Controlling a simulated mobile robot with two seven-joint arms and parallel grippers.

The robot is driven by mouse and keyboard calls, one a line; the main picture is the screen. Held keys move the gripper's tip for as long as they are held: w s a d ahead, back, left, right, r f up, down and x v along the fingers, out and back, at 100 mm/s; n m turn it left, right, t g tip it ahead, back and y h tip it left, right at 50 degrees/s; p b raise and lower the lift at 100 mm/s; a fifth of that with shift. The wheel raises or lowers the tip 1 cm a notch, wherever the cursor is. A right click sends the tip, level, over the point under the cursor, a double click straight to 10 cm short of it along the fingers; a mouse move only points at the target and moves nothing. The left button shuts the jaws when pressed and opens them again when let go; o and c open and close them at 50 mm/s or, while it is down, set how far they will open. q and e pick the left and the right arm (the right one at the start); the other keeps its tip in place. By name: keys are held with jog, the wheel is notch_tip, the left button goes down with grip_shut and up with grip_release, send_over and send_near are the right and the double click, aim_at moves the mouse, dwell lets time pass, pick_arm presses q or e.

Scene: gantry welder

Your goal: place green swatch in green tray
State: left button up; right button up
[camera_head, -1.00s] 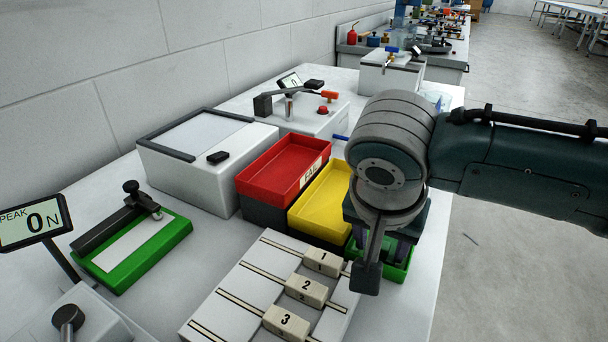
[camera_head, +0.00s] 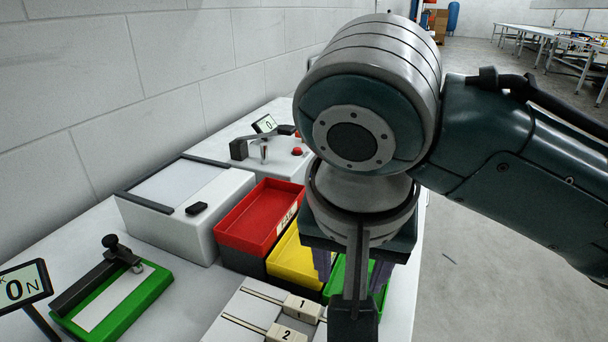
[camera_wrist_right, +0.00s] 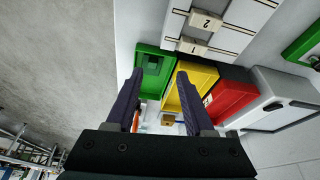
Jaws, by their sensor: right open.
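The green tray (camera_head: 337,279) stands beside the yellow tray, partly hidden behind my right arm in the head view. In the right wrist view the green tray (camera_wrist_right: 143,86) shows more fully. A small darker green square, seemingly the green swatch (camera_wrist_right: 152,67), lies inside it. My right gripper (camera_wrist_right: 160,75) is open, its two purple fingers apart with nothing between them. In the head view the right gripper (camera_head: 352,281) points down over the green tray. My left gripper is not in view.
The yellow tray (camera_head: 292,259) and red tray (camera_head: 262,213) stand to the left. Numbered blocks (camera_head: 300,306) on a white slotted board are in front. A white box (camera_head: 185,205), a green-based device (camera_head: 118,302) and a display (camera_head: 22,288) stand further left. Floor is open at right.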

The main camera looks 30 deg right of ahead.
jog(key=s+a+f+n+y, duration=0.35)
jog(key=s+n, duration=0.25)
jog(key=s, duration=0.2)
jog(key=s+d+r+n, duration=0.1)
jog(key=s+d+n, duration=0.3)
jog(key=s, duration=0.2)
jog(key=shift+s+d+t+h, duration=0.3)
jog(key=shift+s+d+h, duration=0.05)
notch_tip(320, 180, up, 46)
jog(key=p, duration=4.6)
jog(key=shift+r, duration=0.15)
